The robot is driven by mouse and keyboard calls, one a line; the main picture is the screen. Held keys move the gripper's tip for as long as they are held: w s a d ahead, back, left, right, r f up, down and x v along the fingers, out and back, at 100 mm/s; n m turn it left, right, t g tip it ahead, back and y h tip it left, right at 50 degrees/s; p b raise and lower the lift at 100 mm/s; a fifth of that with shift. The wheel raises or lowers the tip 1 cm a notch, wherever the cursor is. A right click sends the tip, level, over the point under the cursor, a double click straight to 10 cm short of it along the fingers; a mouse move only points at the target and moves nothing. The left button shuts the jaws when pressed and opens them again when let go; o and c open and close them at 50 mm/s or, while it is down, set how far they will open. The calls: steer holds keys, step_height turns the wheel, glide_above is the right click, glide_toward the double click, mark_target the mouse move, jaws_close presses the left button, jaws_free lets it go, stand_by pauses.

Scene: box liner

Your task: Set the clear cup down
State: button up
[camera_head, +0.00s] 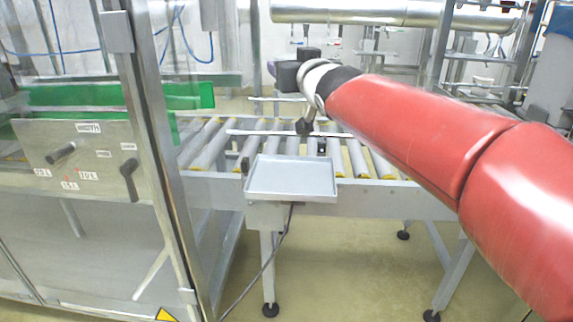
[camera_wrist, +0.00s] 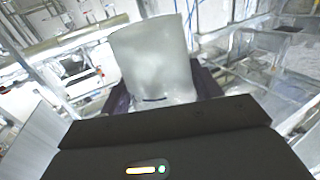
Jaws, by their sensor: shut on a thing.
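The clear cup (camera_wrist: 155,55) is whitish and translucent. It fills the upper middle of the wrist view, slightly tilted in the picture, and I cannot make it out in the head view. My gripper (camera_wrist: 162,92) is shut on it, with a dark finger at either side of its lower part. In the head view the dark end of my arm is over the roller conveyor (camera_head: 208,145), held up in the air. What is under the cup is hidden.
A shallow grey metal tray (camera_head: 290,178) sits at the conveyor's near edge and looks empty. At left stand a framed machine panel (camera_head: 88,155) and green guards (camera_head: 110,95). A large metal pipe (camera_head: 400,13) crosses the back. The floor in front is open.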

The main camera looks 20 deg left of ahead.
steer(key=shift+f+b, duration=2.9)
steer(key=shift+f, duration=6.9)
steer(key=shift+f, duration=0.1)
steer(key=o, duration=0.9)
steer(key=shift+o, duration=0.2)
